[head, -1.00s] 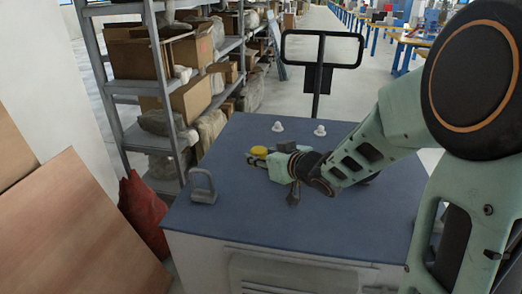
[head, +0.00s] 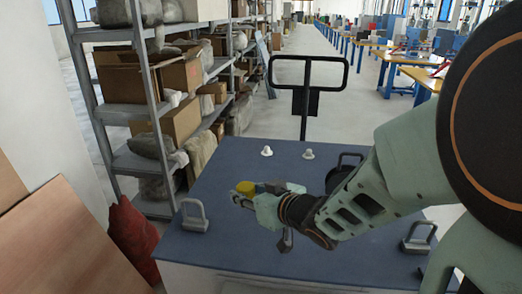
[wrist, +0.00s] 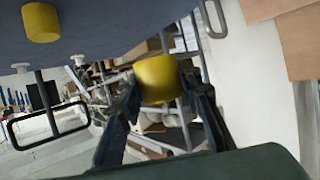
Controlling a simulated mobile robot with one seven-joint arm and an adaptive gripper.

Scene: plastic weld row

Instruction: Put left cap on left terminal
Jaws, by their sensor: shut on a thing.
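My gripper (wrist: 165,100) is shut on a yellow cap (wrist: 157,78), which sits between its fingertips in the wrist view. In the head view the held cap (head: 246,187) is over the left part of the blue top (head: 225,165), apart from the terminals. The white left terminal (head: 266,151) and right terminal (head: 308,153) stand bare near the far edge, beyond the gripper. Both small white terminals also show in the wrist view, at its left. A second yellow cap (wrist: 41,22) is on the blue surface in the wrist view; I cannot find it in the head view.
Grey lifting handles stand on the top at left (head: 195,215) and right (head: 418,238). A black round object (head: 345,165) is partly behind my arm. A black push bar (head: 307,75) rises behind the far edge. Shelving (head: 150,85) is at left.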

